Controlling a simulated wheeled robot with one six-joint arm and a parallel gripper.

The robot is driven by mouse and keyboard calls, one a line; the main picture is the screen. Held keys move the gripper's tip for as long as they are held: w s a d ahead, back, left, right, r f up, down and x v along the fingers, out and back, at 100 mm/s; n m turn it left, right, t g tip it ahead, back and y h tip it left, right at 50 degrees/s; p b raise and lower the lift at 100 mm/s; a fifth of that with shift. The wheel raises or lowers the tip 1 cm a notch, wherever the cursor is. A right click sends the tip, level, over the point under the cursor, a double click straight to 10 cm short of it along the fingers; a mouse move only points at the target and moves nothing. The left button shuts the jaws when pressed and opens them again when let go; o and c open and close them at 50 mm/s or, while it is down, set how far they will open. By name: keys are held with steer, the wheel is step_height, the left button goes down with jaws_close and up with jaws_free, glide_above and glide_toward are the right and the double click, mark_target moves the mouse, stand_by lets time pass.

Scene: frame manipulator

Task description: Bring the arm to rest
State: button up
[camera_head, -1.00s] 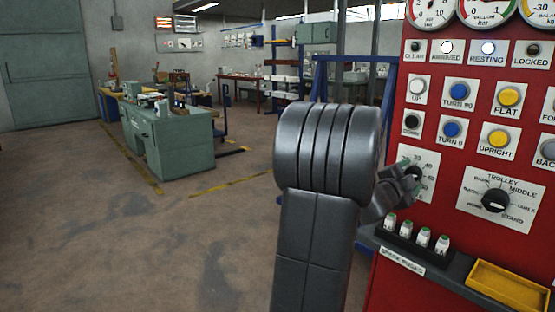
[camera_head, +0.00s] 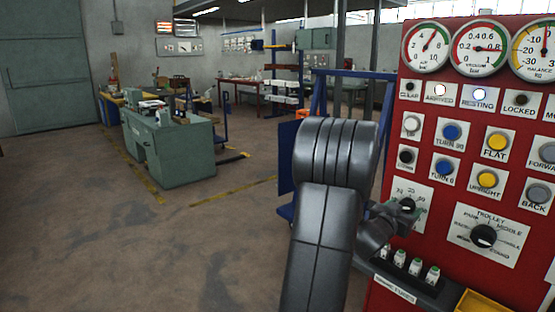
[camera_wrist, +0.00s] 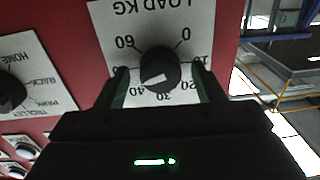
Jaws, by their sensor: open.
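My gripper (camera_head: 390,212) is at the left edge of the red control panel (camera_head: 400,255), beside the load knob (camera_head: 407,204). In the wrist view my gripper (camera_wrist: 160,75) is open, with one finger on each side of the black load knob (camera_wrist: 158,66). I cannot tell whether the fingers touch it. The knob's white mark points toward about 40 on the LOAD KG plate (camera_wrist: 190,20). My arm (camera_head: 325,215) rises in front of the head camera and bends toward the panel. The RESTING lamp (camera_head: 479,94) and ARRIVED lamp (camera_head: 439,91) look lit.
The trolley selector knob (camera_head: 483,236), several push buttons and gauges are on the panel. Small white-topped items (camera_head: 415,266) and a yellow tray (camera_head: 480,303) sit on its ledge. A blue frame (camera_head: 318,95) stands behind my arm. Open floor (camera_head: 220,240) lies left.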

steer(key=shift+r+n+p, duration=0.25)
steer(key=shift+n+p, duration=0.45)
steer(key=shift+s+a+f, duration=0.25)
steer(key=shift+s+a, duration=0.3)
steer(key=shift+a, duration=0.1)
steer(key=shift+s+a+b, duration=0.3)
steer(key=shift+s+a, duration=0.1)
steer(key=shift+s, duration=0.05)
